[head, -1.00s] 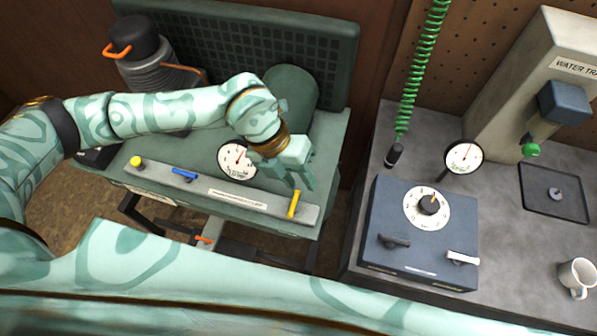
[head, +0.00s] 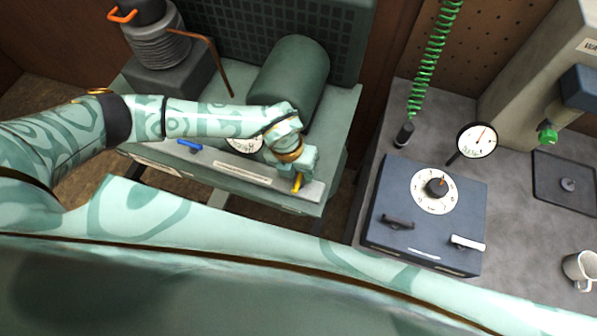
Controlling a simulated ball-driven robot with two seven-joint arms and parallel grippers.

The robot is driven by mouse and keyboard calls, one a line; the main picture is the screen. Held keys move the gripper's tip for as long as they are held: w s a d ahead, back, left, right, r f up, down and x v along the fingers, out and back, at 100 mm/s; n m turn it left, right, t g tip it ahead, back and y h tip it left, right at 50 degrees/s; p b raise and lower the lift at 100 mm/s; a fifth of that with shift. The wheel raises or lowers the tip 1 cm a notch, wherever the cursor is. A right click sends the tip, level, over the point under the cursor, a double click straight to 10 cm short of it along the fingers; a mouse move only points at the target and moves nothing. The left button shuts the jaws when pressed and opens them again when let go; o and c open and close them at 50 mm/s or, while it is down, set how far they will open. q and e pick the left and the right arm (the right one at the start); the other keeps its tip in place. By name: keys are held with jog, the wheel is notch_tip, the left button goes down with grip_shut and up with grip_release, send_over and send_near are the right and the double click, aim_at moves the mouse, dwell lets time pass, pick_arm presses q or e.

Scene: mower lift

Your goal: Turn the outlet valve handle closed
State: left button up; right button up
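A small yellow handle (head: 297,184) stands at the right end of the grey strip (head: 228,167) on the green machine's front. A blue handle (head: 190,146) lies along the strip further left. Neither shows a readable label, so I cannot tell which is the outlet valve. My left gripper (head: 297,173) is right at the yellow handle and hides its upper part. I cannot tell whether its fingers touch the handle or how far apart they are. The machine's white gauge (head: 242,146) is mostly behind my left arm. My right gripper is not in view.
A green tank (head: 294,82) stands just behind my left gripper. To the right, a grey bench bears a blue box (head: 421,215) with a dial and two levers, a gauge (head: 477,139), a dark tray (head: 566,178) and a mug (head: 580,268). A green coiled hose (head: 433,55) hangs above.

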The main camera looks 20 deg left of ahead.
pick_arm(q)
jog(key=shift+f, duration=0.35)
grip_shut()
